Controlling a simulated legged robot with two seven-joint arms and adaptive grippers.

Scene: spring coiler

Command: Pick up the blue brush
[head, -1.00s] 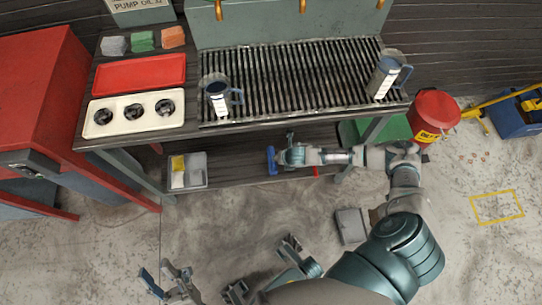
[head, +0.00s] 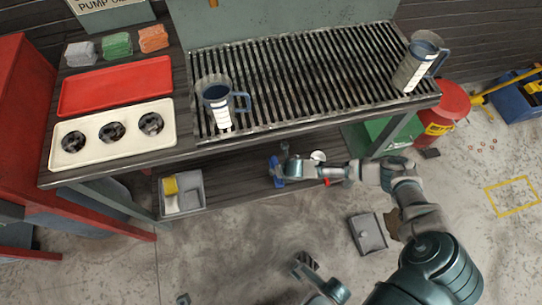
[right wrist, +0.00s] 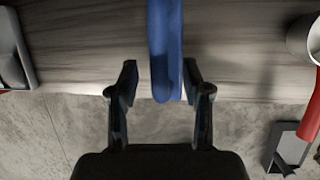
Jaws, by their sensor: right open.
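The blue brush (head: 276,171) is on the dark lower shelf under the grill bench in the head view. My right gripper (head: 284,162) is at shelf height right beside it, its arm reaching in from the right. In the right wrist view the blue brush (right wrist: 165,50) extends from the top edge down between the two spread fingertips (right wrist: 159,82). A gap shows at the left finger; the right finger is very close to the brush, and contact is unclear. The brush's upper part is cut off.
A grey bin with a yellow item (head: 195,203) stands left on the lower shelf (head: 232,182). A pale round vessel (right wrist: 304,38) and a red handle (right wrist: 311,105) lie right of the brush. The bench top and grill (head: 300,82) overhang. A grey box (head: 368,234) is on the floor.

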